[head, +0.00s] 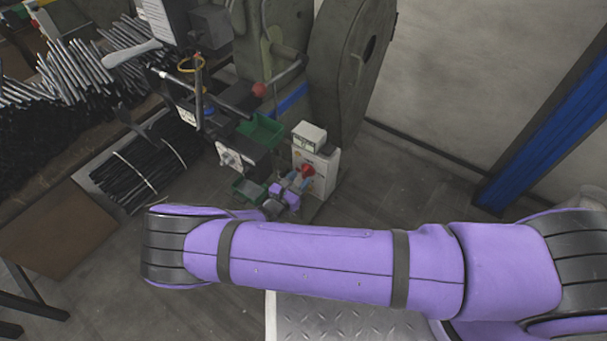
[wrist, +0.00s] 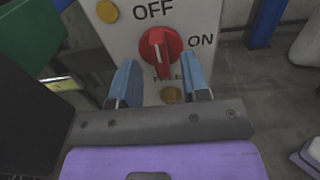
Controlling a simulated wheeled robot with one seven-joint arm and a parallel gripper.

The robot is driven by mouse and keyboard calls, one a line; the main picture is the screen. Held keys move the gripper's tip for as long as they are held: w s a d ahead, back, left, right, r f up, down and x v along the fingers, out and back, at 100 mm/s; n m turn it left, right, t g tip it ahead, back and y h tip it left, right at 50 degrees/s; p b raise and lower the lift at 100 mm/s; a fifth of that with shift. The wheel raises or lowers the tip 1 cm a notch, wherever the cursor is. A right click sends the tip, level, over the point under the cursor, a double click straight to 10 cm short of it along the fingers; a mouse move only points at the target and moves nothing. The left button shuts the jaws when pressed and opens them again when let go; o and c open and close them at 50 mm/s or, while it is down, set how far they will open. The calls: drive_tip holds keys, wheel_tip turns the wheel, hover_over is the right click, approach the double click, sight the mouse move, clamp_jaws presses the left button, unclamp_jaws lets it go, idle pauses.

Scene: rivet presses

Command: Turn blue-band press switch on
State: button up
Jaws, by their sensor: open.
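A red rotary switch knob (wrist: 160,50) is on a white control box (wrist: 203,14) with "OFF" printed above the knob and "ON" to its right. The knob's grip ridge looks close to upright, and I cannot tell for sure which label it points at. In the head view the box (head: 325,170) stands at the foot of a grey-green press (head: 345,70), and the red knob (head: 307,170) is on its front. My gripper (wrist: 160,85) is open, its two blue fingers on either side of the knob's lower part. Whether they touch it is unclear.
Bundles of metal rods (head: 75,75) lie on the left. A blue post (head: 545,125) stands at the right. The floor between the box and the post looks clear.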

drive_tip(key=shift+x, duration=1.4)
clamp_jaws()
